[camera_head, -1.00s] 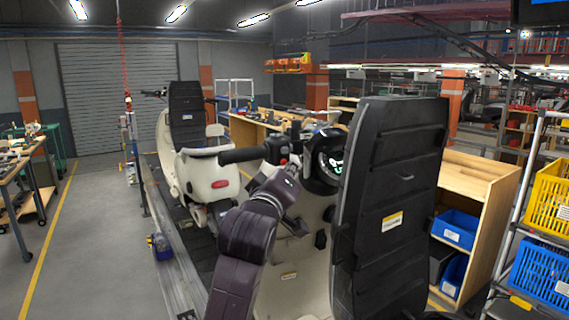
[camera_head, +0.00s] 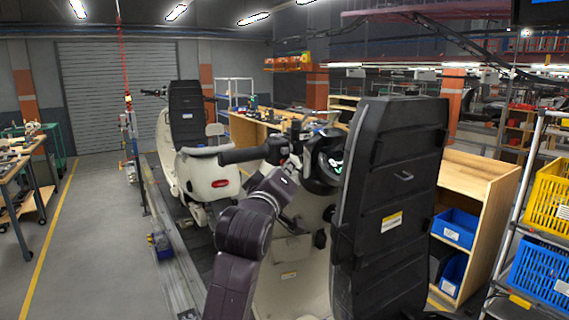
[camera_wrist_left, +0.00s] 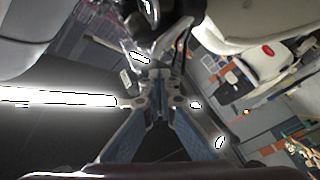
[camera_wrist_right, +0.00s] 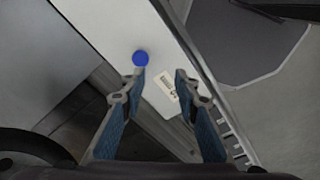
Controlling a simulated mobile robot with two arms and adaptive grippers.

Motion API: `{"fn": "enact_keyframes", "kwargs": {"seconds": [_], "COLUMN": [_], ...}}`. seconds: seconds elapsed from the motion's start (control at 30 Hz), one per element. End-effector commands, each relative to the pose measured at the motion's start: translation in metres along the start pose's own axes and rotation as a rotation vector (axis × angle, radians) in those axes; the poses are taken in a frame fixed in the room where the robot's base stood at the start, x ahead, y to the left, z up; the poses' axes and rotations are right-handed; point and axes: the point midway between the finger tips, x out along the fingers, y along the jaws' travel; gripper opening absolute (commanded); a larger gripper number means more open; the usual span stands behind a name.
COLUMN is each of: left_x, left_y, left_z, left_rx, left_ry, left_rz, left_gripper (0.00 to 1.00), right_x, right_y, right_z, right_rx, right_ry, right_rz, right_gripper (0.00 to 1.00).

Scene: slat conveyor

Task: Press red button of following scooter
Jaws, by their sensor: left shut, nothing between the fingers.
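The near scooter (camera_head: 294,258) has a cream body, a tall black seat-like panel and a black handlebar grip (camera_head: 244,155). A switch housing (camera_head: 282,149) sits at the grip's inner end, beside a round display. I cannot make out the red button clearly. My left gripper (camera_wrist_left: 159,78) is shut and empty in the left wrist view. In the head view its dark arm reaches up to just below the switch housing; the fingertips are hard to make out there. My right gripper (camera_wrist_right: 160,78) is open and empty above a pale panel with a blue round spot (camera_wrist_right: 140,58).
Another scooter (camera_head: 205,175) with a red tail light stands ahead on the conveyor (camera_head: 172,262). A workbench is at far left. The floor left of the conveyor is mostly clear.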

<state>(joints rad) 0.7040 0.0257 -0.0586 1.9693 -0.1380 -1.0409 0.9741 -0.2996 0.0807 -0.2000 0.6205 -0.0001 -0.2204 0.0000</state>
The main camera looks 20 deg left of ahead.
Motion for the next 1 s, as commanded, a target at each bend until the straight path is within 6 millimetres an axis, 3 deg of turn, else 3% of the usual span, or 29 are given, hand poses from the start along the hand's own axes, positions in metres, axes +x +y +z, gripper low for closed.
{"fn": "enact_keyframes", "kwargs": {"seconds": [0.67,1.0], "left_x": [0.0035,-0.0057], "left_y": [-0.0027,0.0038], "left_z": [-0.0033,0.0035], "left_rx": [0.0,-0.001], "left_ry": [0.002,0.0], "left_rz": [0.0,-0.001], "left_gripper": [0.0,0.0], "right_x": [-0.0017,-0.0048], "right_y": [-0.0001,-0.0002], "right_z": [-0.0001,-0.0003], "right_rx": [0.0,0.0], "right_ry": [0.0,0.0], "right_rz": [0.0,0.0], "right_gripper": [0.29,0.29]}}
